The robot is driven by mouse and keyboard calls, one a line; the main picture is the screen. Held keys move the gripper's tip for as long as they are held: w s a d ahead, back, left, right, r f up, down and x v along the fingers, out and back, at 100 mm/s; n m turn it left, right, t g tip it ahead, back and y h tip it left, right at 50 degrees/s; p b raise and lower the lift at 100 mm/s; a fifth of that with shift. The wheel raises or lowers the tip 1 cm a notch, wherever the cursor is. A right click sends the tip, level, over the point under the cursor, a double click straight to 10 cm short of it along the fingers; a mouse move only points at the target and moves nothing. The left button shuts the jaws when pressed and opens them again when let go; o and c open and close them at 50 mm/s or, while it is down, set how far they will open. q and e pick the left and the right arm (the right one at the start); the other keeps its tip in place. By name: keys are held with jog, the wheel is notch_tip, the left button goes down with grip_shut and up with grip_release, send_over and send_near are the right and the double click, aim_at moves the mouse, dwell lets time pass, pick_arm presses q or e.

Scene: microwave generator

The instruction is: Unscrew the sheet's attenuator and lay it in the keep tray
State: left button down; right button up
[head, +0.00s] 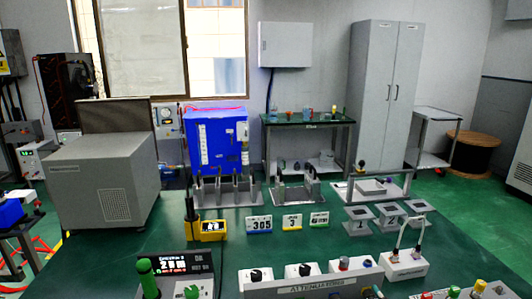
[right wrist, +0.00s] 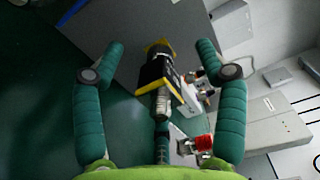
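My right gripper (right wrist: 160,70) is in the right wrist view, its two teal padded fingers spread wide, with nothing gripped. A black cylindrical part (right wrist: 154,72) with a metal threaded end and yellow trim shows between the fingers; I cannot tell if it is the attenuator. In the head view, a grey rack labelled like "ATTENUATORS" (head: 318,288) stands at the front edge. White blocks with dark knobs (head: 303,271) stand behind it. A lit display box (head: 183,263) is at front left, its text too small to read surely. I cannot tell which holder is the keep tray. My left gripper is not in view.
Number cards (head: 259,225) stand mid-table. Bare tabletop (head: 110,248) lies at left.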

dwell(0.3)
jog(key=s, duration=0.4)
jog(key=s+d, duration=0.1)
jog(key=s, duration=0.7)
jog(key=shift+d, duration=0.35)
